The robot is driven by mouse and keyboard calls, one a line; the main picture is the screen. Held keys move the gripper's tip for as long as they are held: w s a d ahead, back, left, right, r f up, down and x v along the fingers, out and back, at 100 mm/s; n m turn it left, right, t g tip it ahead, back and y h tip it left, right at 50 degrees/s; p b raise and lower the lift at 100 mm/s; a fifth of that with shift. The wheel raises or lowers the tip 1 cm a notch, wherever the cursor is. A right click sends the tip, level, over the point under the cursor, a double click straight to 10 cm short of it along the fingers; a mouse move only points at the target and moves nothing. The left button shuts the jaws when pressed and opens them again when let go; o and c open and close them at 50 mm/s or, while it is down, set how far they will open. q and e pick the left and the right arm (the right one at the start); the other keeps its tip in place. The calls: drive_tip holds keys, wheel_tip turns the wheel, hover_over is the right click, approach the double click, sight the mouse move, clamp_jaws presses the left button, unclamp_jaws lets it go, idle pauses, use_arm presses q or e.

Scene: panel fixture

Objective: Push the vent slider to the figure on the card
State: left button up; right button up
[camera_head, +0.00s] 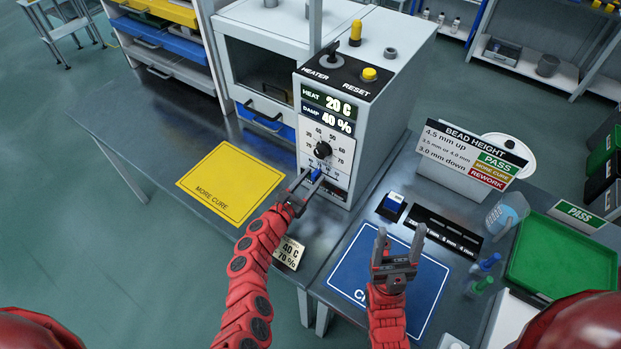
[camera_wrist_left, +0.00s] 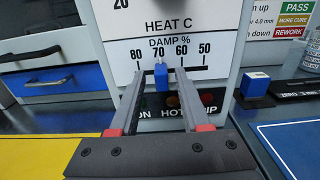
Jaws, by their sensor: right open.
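The blue vent slider (camera_head: 316,174) is low on the front of the grey panel box (camera_head: 375,125). In the left wrist view the slider (camera_wrist_left: 161,77) is at about the 70 mark of the DAMP % scale. The card (camera_head: 288,253) reads 40 C and 70 %, partly behind my left arm. The display (camera_head: 328,112) reads HEAT 20 C and DAMP 40 %. My left gripper (camera_head: 311,180) is open, its fingers on either side of the slider with gaps; contact is not clear. My right gripper (camera_head: 398,240) is open and empty above the blue mat.
A black dial (camera_head: 323,150) is just above the slider. A yellow MORE CURE mat (camera_head: 232,184) lies left of the box. The blue mat (camera_head: 350,265), a bead height sign (camera_head: 470,155), small bottles and a green tray (camera_head: 565,258) are to the right.

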idle(0.3)
use_arm(q)
drive_tip(key=shift+s+a, duration=0.15)
drive_tip(key=shift+s, duration=0.1)
drive_tip(key=b+v, duration=0.2)
drive_tip(key=v, duration=1.3)
drive_tip(key=shift+s+a+f+b, duration=0.1)
drive_tip(key=shift+s+a+b, duration=0.15)
drive_tip(key=shift+b, duration=0.15)
drive_tip(key=shift+s+a, duration=0.3)
drive_tip(key=shift+s, duration=0.2)
